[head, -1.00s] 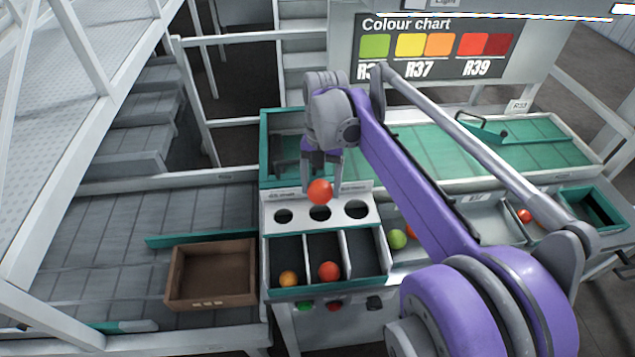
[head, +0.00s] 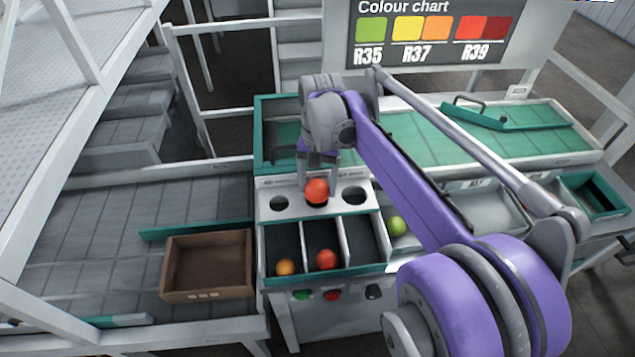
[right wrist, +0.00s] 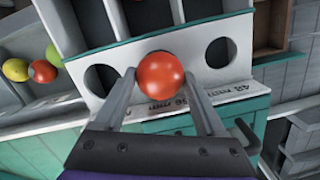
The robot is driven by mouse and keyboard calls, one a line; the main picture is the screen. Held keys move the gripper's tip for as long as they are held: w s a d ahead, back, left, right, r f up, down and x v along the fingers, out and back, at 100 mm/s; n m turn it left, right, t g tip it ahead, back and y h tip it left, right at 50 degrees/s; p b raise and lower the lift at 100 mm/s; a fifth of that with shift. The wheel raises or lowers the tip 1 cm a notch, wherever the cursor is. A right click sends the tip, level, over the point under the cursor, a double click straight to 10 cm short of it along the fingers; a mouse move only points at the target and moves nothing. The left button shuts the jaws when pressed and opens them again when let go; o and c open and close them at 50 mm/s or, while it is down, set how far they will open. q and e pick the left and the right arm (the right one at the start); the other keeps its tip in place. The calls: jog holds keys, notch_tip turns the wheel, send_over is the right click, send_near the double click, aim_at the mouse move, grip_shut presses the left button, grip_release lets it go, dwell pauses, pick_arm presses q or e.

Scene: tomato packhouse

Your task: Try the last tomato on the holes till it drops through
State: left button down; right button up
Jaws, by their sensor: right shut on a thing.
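My right gripper (head: 318,178) is shut on a red tomato (head: 317,191), which also shows between the fingertips in the right wrist view (right wrist: 161,75). The tomato is at the middle hole of the white sizing plate (head: 336,205) and covers most of that hole. I cannot tell whether it touches the rim. The left hole (head: 279,203) and right hole (head: 355,196) are clear. Below the plate, the left bin holds an orange tomato (head: 286,267) and the middle bin a red tomato (head: 326,259). The right bin (head: 362,242) looks empty. My left gripper is not in view.
A brown crate (head: 208,265), empty, stands left of the bins. A green tomato (head: 397,225) lies in a tray to the right, partly behind my right arm. A green sloping belt (head: 420,142) runs behind the plate. A colour chart (head: 430,35) stands at the back.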

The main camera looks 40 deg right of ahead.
aim_at(318, 183)
jog(key=o, duration=0.9)
jog(key=shift+c, duration=0.2)
dwell(0.9)
jog(key=shift+r+p, duration=2.15)
jog(key=shift+r, duration=1.4)
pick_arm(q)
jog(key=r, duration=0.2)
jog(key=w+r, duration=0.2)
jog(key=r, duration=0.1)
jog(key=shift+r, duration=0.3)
